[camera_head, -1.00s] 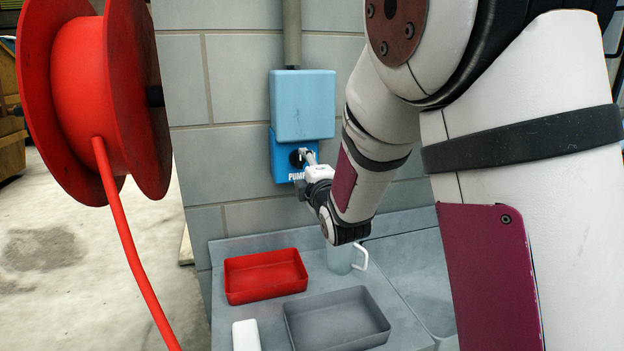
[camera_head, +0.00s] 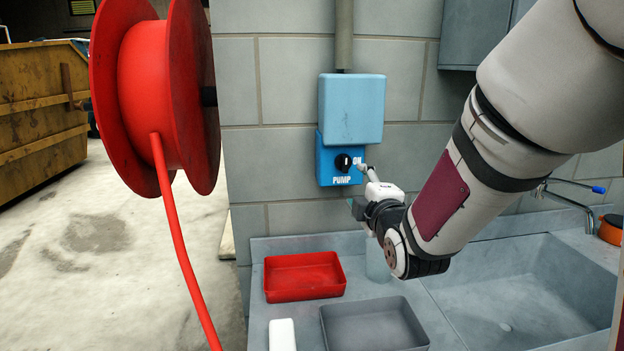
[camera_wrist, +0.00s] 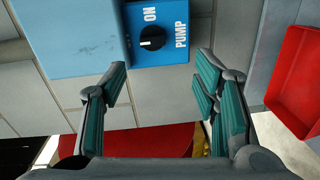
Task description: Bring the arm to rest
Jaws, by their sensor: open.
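My gripper (camera_head: 362,188) is in front of the wall, just below and right of the blue pump switch box (camera_head: 334,160). In the wrist view my gripper (camera_wrist: 162,85) has its teal-padded fingers wide apart, with nothing between them. The pump box also shows there (camera_wrist: 162,32), beyond the fingertips, with its black knob (camera_wrist: 152,37) and the words ON and PUMP. The knob (camera_head: 343,162) shows clear of the fingers in the head view. My arm reaches in from the upper right.
A red tray (camera_head: 305,278), a grey tray (camera_head: 375,325) and a white block (camera_head: 282,335) are on the counter below. A pale jug (camera_head: 378,262) is partly hidden behind my arm. A sink (camera_head: 520,300) is at the right. A red hose reel (camera_head: 150,95) is at the left.

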